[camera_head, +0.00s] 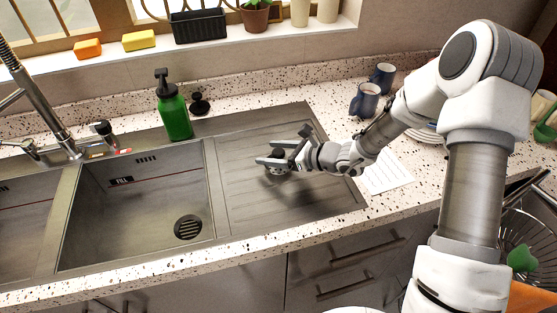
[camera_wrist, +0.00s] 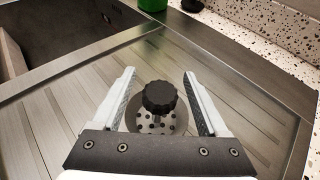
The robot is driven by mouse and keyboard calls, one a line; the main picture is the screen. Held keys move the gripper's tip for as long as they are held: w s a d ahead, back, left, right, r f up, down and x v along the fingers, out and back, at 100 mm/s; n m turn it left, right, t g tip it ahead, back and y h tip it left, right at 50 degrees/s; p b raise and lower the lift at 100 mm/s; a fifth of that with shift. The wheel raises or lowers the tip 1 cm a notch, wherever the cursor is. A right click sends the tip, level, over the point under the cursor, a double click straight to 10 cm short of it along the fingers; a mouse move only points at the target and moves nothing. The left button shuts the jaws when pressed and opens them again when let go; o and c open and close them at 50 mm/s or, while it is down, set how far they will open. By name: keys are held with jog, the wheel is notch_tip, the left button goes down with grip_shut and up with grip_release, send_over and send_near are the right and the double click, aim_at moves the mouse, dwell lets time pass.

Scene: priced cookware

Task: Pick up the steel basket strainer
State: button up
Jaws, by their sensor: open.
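The steel basket strainer (camera_wrist: 152,122) sits on the ribbed drainboard (camera_head: 245,205) right of the sink. It is a perforated steel disc with a black knob (camera_wrist: 160,97) on top. In the wrist view it lies between the two fingers of my gripper (camera_wrist: 158,92), which is open, with a gap on each side of the knob. In the head view my gripper (camera_head: 275,155) is low over the drainboard, and the strainer (camera_head: 278,169) is partly hidden by the fingers.
A green soap bottle (camera_head: 174,112) and a small black stopper-like item (camera_head: 200,104) stand behind the sink. The sink basin (camera_head: 135,215) opens to the left. Two blue mugs (camera_head: 364,101), plates (camera_head: 425,134) and a white sheet (camera_head: 389,176) are at the right.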

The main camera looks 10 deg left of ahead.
jog(key=shift+w+a+f, duration=0.15)
jog(key=shift+a+f, duration=0.05)
jog(key=shift+a, duration=0.25)
grip_shut()
jog(key=shift+r, duration=0.15)
